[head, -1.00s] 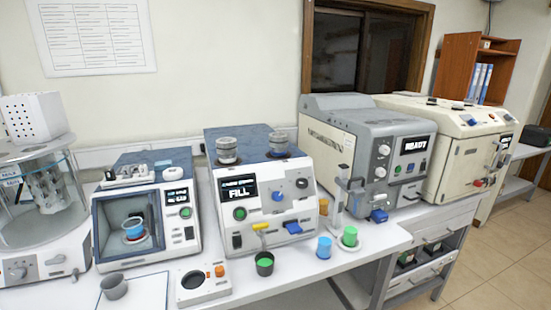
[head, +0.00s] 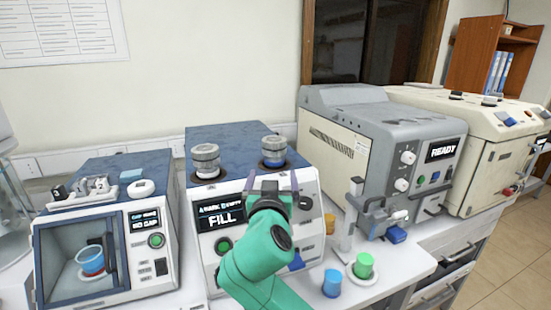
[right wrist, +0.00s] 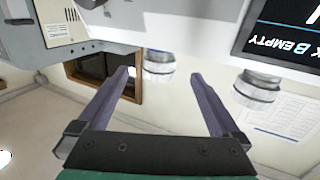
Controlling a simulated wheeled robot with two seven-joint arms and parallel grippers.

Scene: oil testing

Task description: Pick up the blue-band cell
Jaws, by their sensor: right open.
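The blue-band cell (head: 273,152) is a grey, round-lidded cell with a blue band low on its side. It stands upright in the right-hand seat on top of the fill machine (head: 235,135). In the right wrist view, which is upside down, the cell (right wrist: 158,62) appears beyond the fingertips, between the two fingers. My right gripper (head: 273,180) is open and empty, in front of and just below the cell, over the machine's front panel. A second grey cell (head: 206,160) stands in the left-hand seat. My left gripper is out of view.
A chamber machine (head: 105,230) holding a blue cup stands at the left. A blue cup (head: 332,283) and a green cup (head: 363,264) are on the front bench. My arm hides part of the front panel.

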